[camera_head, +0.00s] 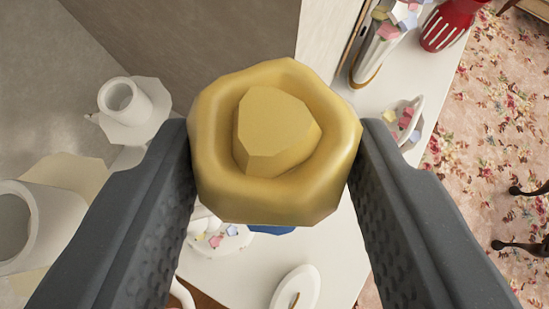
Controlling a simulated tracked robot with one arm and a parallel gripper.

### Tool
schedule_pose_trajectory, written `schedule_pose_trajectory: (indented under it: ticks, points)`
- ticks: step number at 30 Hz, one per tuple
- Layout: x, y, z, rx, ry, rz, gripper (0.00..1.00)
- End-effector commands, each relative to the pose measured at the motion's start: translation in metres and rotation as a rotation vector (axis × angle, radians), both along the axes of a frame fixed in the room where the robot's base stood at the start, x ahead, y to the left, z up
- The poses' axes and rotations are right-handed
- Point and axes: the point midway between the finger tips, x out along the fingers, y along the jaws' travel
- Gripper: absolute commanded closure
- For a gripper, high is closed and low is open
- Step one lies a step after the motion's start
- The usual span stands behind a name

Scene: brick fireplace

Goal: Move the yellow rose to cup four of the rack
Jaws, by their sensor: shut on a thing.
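The yellow rose (277,135) is a chunky yellow ring-shaped head with a raised centre, large in the middle of the camera view. My gripper (275,140) is shut on it, with one dark grey finger pressed on its left side and the other on its right. It is held above a white surface. The rose hides much of what lies directly below it. I cannot make out a rack or numbered cups for certain; white cup-like pieces (121,97) show at the left.
A larger white cup-like piece (14,228) is at the lower left. The white surface (325,235) below bears a plate with small coloured pieces (218,238) and a white oval piece (295,290). A red slotted object (452,25) is at upper right. Flowered carpet (480,150) lies right.

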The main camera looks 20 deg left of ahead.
Motion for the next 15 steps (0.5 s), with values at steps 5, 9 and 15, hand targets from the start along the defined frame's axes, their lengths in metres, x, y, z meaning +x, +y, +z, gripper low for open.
schedule_pose_trajectory:
  ticks: [5,9,15]
  points:
    - [-0.0002,0.0002,0.0039,0.0,0.0,0.0,0.75]
    - [-0.0003,0.0004,0.006,0.0,0.0,0.001,0.75]
    - [-0.0003,0.0005,0.0077,0.0,0.0,0.001,0.75]
